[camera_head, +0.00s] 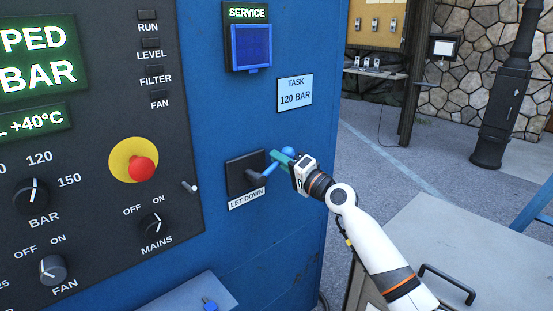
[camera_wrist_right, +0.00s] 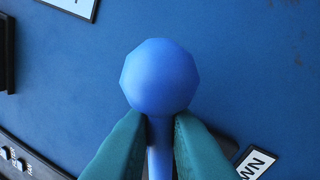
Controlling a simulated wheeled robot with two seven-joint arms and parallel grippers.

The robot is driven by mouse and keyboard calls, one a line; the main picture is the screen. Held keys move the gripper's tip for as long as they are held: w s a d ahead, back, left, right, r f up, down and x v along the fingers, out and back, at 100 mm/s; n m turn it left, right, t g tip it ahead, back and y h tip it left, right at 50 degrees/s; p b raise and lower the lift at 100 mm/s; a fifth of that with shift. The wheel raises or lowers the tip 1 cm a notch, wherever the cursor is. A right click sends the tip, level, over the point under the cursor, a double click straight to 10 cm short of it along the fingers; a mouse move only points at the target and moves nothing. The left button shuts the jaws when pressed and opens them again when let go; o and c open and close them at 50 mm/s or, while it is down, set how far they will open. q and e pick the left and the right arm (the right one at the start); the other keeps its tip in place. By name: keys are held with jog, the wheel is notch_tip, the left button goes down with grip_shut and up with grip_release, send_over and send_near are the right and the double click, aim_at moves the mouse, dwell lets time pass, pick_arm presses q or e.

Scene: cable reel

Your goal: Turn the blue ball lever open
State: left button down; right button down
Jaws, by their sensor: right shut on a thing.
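The blue ball lever (camera_head: 270,168) sticks out of a black square plate (camera_head: 238,180) on the blue cabinet, above a label reading "LET DOWN". Its arm points up and to the right, with the ball at its upper end. My right gripper (camera_head: 278,160) is at the ball end, its teal fingers shut on the lever. In the right wrist view the blue ball (camera_wrist_right: 160,77) sits just beyond the fingertips, and the two fingers (camera_wrist_right: 160,125) close on the stem right below it. My left gripper is not in view.
The black control panel (camera_head: 110,215) at the left carries knobs and a red emergency button (camera_head: 141,169). A blue service hatch (camera_head: 251,47) and a "120 BAR" sign (camera_head: 294,93) are above the lever. A grey cart top (camera_head: 460,240) is at the lower right.

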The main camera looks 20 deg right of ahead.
jog(key=shift+w+d+f+m+t+h+p, duration=0.1)
jog(key=shift+d+f+m+t+h, duration=0.2)
jog(key=shift+m, duration=0.65)
jog(key=shift+d+f+m+t+h+p, duration=0.15)
jog(key=shift+f+m+h, duration=0.15)
jog(key=shift+f+m, duration=0.5)
jog(key=shift+w+d+f+m+t+h+p, duration=0.15)
jog(key=shift+m+h, duration=0.15)
jog(key=shift+m, duration=0.85)
jog(key=shift+s+f, duration=0.1)
jog(key=c, duration=1.5)
grip_release()
jog(key=shift+o, duration=0.2)
jog(key=shift+d+f, duration=0.1)
jog(key=shift+f, duration=0.1)
jog(key=shift+f, duration=0.1)
jog(key=b+v, duration=0.1)
jog(key=v, duration=1.1)
jog(key=shift+b, duration=0.3)
